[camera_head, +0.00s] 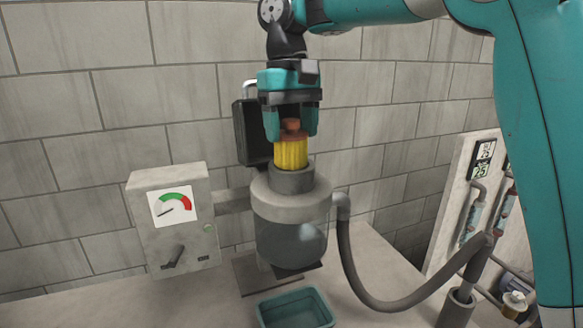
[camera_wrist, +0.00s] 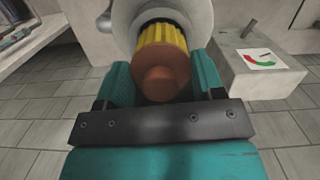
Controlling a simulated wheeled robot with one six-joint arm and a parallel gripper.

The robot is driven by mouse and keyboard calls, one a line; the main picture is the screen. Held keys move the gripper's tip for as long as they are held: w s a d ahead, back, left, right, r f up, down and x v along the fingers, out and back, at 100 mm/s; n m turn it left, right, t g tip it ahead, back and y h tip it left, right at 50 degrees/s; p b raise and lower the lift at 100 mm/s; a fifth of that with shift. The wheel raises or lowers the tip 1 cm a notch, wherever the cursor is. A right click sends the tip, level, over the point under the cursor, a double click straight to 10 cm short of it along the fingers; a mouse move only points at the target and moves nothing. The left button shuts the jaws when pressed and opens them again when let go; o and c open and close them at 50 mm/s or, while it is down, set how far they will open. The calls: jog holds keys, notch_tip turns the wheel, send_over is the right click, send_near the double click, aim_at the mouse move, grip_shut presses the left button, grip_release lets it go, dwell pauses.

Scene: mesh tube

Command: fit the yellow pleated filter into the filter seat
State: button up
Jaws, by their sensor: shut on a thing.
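The yellow pleated filter (camera_head: 291,153) is upright, with an orange-brown cap and knob on top. My gripper (camera_head: 291,130) is shut on the filter's cap from above, one teal finger on each side. The filter's lower end meets the grey collar of the filter seat (camera_head: 292,181), on top of the round grey housing; its bottom edge is hidden by the collar, so I cannot tell how deep it sits. In the wrist view the cap (camera_wrist: 162,84) lies between the fingers, with the yellow pleats (camera_wrist: 161,38) beyond it and the pale housing (camera_wrist: 200,15) around them.
A gauge box (camera_head: 173,220) stands left of the housing. A dark panel (camera_head: 252,132) is behind it. A grey hose (camera_head: 385,304) curves from the housing to the right. A teal tray (camera_head: 295,309) sits in front. A panel with tubes (camera_head: 475,200) stands at right.

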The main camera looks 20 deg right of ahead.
aim_at(292, 149)
notch_tip(292, 149, down, 4)
jog(key=b, duration=0.3)
jog(key=shift+s, duration=0.1)
jog(key=c, duration=0.4)
jog(key=shift+o, duration=0.2)
jog(key=shift+f+b, duration=0.25)
jog(key=shift+b, duration=0.25)
jog(key=shift+r, duration=0.1)
jog(key=o, duration=1.3)
jog(key=shift+o, duration=0.3)
jog(key=shift+r, duration=0.1)
jog(key=shift+r+p, duration=0.1)
jog(key=shift+p, duration=0.2)
jog(key=r+p, duration=0.4)
jog(key=w+r+p, duration=0.1)
jog(key=r+p, duration=0.7)
jog(key=shift+w+p, duration=0.35)
jog(key=shift+w, duration=0.05)
jog(key=s+a+f+n+y, duration=0.1)
jog(key=s+f+n, duration=0.1)
jog(key=s, duration=0.6)
jog(key=s+a+f+n+t+y, duration=0.1)
jog(key=s+a+f+n+y, duration=0.1)
jog(key=s+f, duration=0.3)
jog(key=s+a+f+n+y, duration=0.1)
jog(key=s+f, duration=0.3)
jog(key=s, duration=0.9)
jog(key=shift+s+a+n+t, duration=0.15)
jog(key=shift+a+n+t, duration=0.15)
jog(key=shift+n, duration=0.3)
